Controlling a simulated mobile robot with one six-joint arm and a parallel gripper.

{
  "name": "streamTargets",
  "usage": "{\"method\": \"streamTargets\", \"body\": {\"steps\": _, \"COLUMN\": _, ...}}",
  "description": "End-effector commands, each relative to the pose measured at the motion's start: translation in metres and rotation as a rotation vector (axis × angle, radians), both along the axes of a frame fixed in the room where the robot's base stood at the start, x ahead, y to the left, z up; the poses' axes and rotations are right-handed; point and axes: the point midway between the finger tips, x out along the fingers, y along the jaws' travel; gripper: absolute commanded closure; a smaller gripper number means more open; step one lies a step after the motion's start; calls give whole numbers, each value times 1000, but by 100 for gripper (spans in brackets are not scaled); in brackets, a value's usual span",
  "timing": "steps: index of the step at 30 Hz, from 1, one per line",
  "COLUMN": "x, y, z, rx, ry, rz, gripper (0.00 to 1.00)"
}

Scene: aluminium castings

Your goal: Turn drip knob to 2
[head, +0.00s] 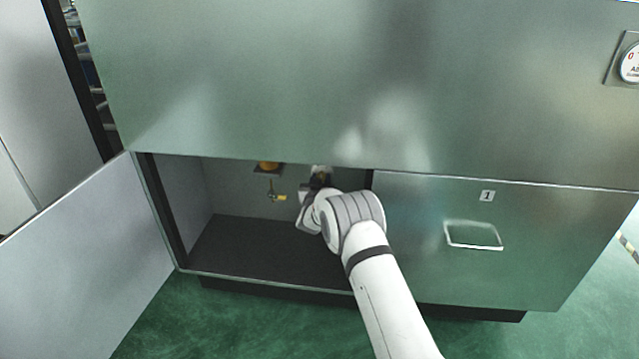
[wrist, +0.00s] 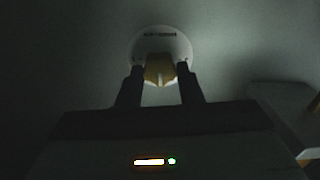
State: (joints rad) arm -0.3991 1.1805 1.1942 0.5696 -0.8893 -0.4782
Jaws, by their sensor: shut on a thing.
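In the wrist view the drip knob (wrist: 159,70) is yellowish, in front of a round pale dial plate (wrist: 160,38) on a dark wall. The plate's markings are too small and dark to read. My gripper (wrist: 160,74) has its two dark fingers on either side of the knob and is shut on it. In the head view my gripper (head: 318,182) reaches into the open cabinet compartment, near its upper right. There the knob is hidden by my arm and the cabinet front.
The compartment's door (head: 85,265) stands open to the left. A yellow-orange part (head: 268,166) and a small yellow tag (head: 279,198) are left of my gripper. A closed front with a handle (head: 473,236) is on the right. The compartment floor (head: 260,250) is clear.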

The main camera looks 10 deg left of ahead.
Motion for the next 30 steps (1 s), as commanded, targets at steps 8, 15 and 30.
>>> {"method": "streamTargets", "body": {"steps": 8, "x": 0, "y": -1, "z": 0, "rx": 250, "ry": -8, "rz": 1, "gripper": 90}}
{"method": "streamTargets", "body": {"steps": 15, "x": 0, "y": -2, "z": -1, "rx": 422, "ry": -13, "rz": 1, "gripper": 90}}
{"method": "streamTargets", "body": {"steps": 30, "x": 0, "y": -2, "z": -1, "rx": 569, "ry": -18, "rz": 0, "gripper": 90}}
